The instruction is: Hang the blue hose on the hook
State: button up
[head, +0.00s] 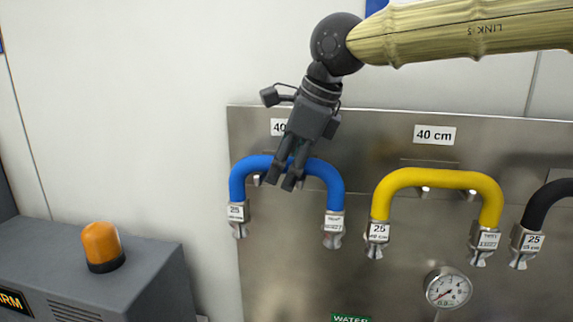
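The blue hose (327,175) hangs as an upside-down U at the left of the steel panel, with a labelled metal fitting on each end pointing down. A hook peg (257,180) shows under its arch at the left, and the hose appears to rest over it. My gripper (283,182) points down across the top of the arch, and its fingers cover the middle of the hose. The fingers look close together with a small gap. I cannot tell whether they grip the hose or stand in front of it. Any hook behind the fingers is hidden.
A yellow hose (437,178) hangs on pegs to the right under a "40 cm" label (434,135), and a black hose (541,208) is at the right edge. A gauge (448,288) sits below. A grey cabinet (95,270) with an orange beacon (102,245) stands lower left.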

jog(key=w+a+r+p+v, duration=0.1)
jog(key=p+v, duration=0.3)
jog(key=v, duration=1.1)
jog(key=s+a, duration=0.2)
jog(key=s, duration=0.9)
jog(key=shift+b, duration=0.3)
dwell(0.5)
